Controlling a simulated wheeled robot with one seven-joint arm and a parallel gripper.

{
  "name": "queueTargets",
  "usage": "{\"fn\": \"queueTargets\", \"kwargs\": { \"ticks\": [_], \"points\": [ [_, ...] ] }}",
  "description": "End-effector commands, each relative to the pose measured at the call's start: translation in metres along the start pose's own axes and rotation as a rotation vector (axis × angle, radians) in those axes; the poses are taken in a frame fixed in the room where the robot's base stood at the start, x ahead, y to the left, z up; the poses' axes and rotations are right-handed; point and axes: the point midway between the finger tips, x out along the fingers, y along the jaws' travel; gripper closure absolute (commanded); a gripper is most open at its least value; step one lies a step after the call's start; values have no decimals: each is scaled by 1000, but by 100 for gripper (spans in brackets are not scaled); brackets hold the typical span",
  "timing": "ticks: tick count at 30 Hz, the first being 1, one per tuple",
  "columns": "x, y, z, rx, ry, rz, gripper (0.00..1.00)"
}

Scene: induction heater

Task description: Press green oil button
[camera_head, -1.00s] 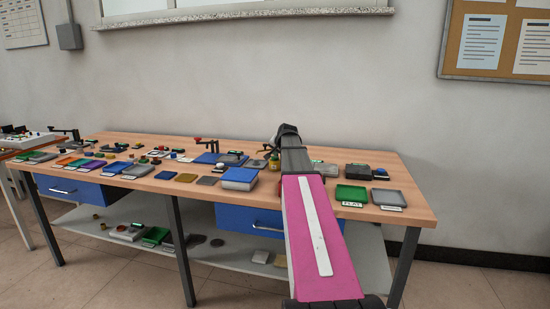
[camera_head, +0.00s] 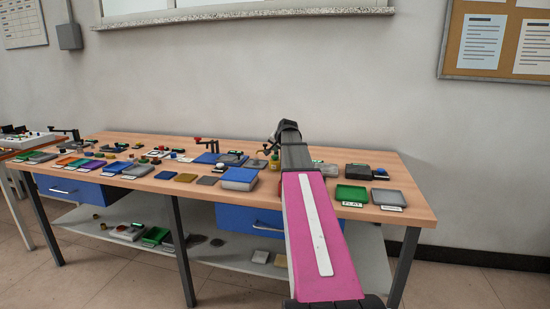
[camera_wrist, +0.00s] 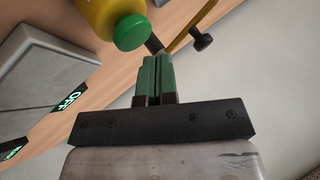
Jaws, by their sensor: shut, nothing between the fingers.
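A yellow oil bottle (camera_wrist: 98,14) with a round green button (camera_wrist: 131,31) on its end shows at the top of the wrist view. In the head view, the small yellow bottle (camera_head: 274,162) stands on the workbench, just left of my arm. My gripper (camera_wrist: 155,60) is shut and empty, with its green fingertips just below and right of the green button in the wrist view. I cannot tell whether they touch it. In the head view, my arm hides the fingertips.
A grey box (camera_wrist: 50,70) with a lit OFF label (camera_wrist: 68,101) is left of my gripper in the wrist view. A black knob (camera_wrist: 202,42) on a yellow bar is at right. The wooden workbench (camera_head: 415,205) holds many small parts and trays.

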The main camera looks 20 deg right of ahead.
Motion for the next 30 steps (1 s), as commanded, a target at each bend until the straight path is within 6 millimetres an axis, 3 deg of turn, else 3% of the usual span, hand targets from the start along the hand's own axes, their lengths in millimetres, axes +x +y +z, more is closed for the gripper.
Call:
{"fn": "queueTargets", "kwargs": {
  "ticks": [18, 30],
  "points": [
    [-33, -24, -24, 0, 1, 0, 100],
    [-34, -24, -24, 0, 0, 0, 100]
  ]
}}
